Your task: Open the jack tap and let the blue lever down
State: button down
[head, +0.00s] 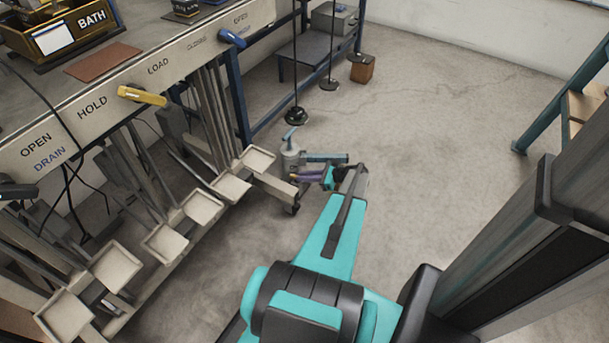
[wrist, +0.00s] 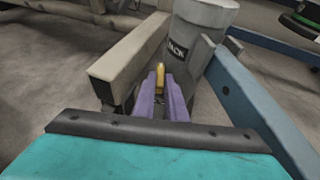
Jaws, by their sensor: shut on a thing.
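The jack (wrist: 203,28) is a grey cylinder with a black JACK label in the wrist view. In the head view the jack (head: 291,153) stands low by the bench's right end, with a blue-green top piece. A small yellow piece, seemingly the jack tap (wrist: 160,70), shows at the jack's foot. My gripper (wrist: 161,98) has its purple fingers shut on it. In the head view my gripper (head: 306,177) is low beside the jack, and the tap is hidden. The blue lever (head: 231,38) sticks out from the bench front, between the CLOSED and OPEN labels.
A beige bar (wrist: 130,58) and a blue-grey bar (wrist: 255,105) flank my fingers closely. Several pedals (head: 231,187) line the bench's foot. Thin black stands (head: 296,115) are behind the jack. Open floor lies to the right.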

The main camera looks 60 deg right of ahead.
dwell(0.3)
jog(key=c, duration=1.8)
grip_release()
jog(key=p+v, duration=0.3)
jog(key=v, duration=1.1)
jog(key=shift+w, duration=0.1)
